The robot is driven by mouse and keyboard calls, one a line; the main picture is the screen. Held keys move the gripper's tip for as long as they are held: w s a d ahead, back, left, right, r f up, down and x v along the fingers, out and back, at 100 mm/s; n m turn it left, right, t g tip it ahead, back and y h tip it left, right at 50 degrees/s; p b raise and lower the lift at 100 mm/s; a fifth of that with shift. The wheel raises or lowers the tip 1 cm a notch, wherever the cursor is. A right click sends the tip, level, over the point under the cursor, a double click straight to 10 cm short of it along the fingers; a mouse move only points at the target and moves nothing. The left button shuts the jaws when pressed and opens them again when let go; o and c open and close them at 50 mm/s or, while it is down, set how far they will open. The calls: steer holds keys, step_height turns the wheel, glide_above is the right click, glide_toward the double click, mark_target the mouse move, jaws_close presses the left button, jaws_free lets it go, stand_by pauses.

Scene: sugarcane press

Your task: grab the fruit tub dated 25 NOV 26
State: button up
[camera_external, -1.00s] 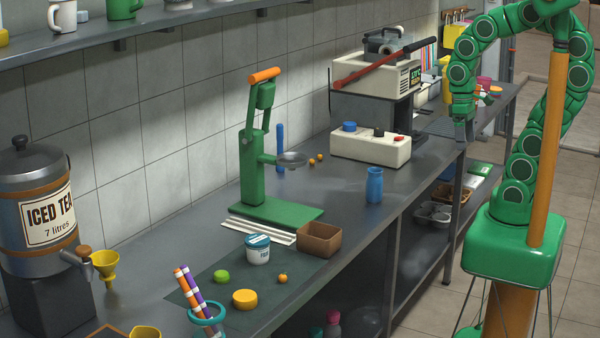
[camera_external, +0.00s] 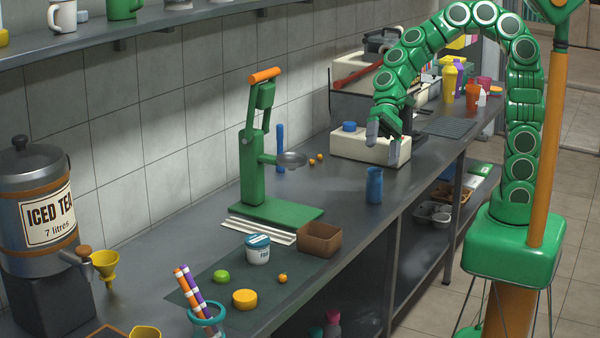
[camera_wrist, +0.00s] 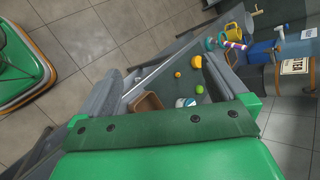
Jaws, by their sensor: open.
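A white fruit tub (camera_external: 258,252) with a blue-teal lid stands upright on the dark mat on the counter, left of a brown box. The lettering on its side is partly readable, but I cannot read a date. The tub also shows in the wrist view (camera_wrist: 186,102), between the fingers and close to the palm edge. My gripper (camera_external: 383,148) is open and empty, pointing down in front of the white machine. It is well apart from the tub, to its right and higher. In the wrist view my gripper (camera_wrist: 160,75) has its two fingers spread.
The brown box (camera_external: 320,240) stands right beside the tub. A green press (camera_external: 275,208) rises behind it.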

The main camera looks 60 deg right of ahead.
steer(key=w+a+m+y, duration=0.2)
steer(key=w+a+m, duration=0.1)
steer(key=w+a, duration=0.35)
steer(key=m+t+y, duration=0.3)
steer(key=m+t, duration=0.1)
steer(key=m, duration=0.5)
glide_above(267, 236)
steer(key=s+d, duration=0.4)
steer(key=s, duration=0.1)
step_height(267, 236, down, 12)
steer(key=w+f+m, duration=0.1)
steer(key=f+m, duration=0.1)
steer(key=f, duration=0.1)
steer(key=w+f+m+t+h, duration=0.1)
steer(key=w+f, duration=0.1)
steer(key=f, duration=0.2)
steer(key=w+f+m+t, duration=0.1)
steer(key=w+f+m, duration=0.1)
steer(key=f, duration=0.2)
steer(key=shift+d+f+m, duration=0.25)
steer(key=shift+m, duration=0.05)
steer(key=shift+w+a+f+h, duration=0.15)
steer(key=shift+a+f+h, duration=0.25)
steer(key=shift+a, duration=0.45)
steer(key=shift+x, duration=2.95)
steer(key=shift+r, duration=0.1)
steer(key=c, duration=1.1)
steer(key=shift+c, duration=0.2)
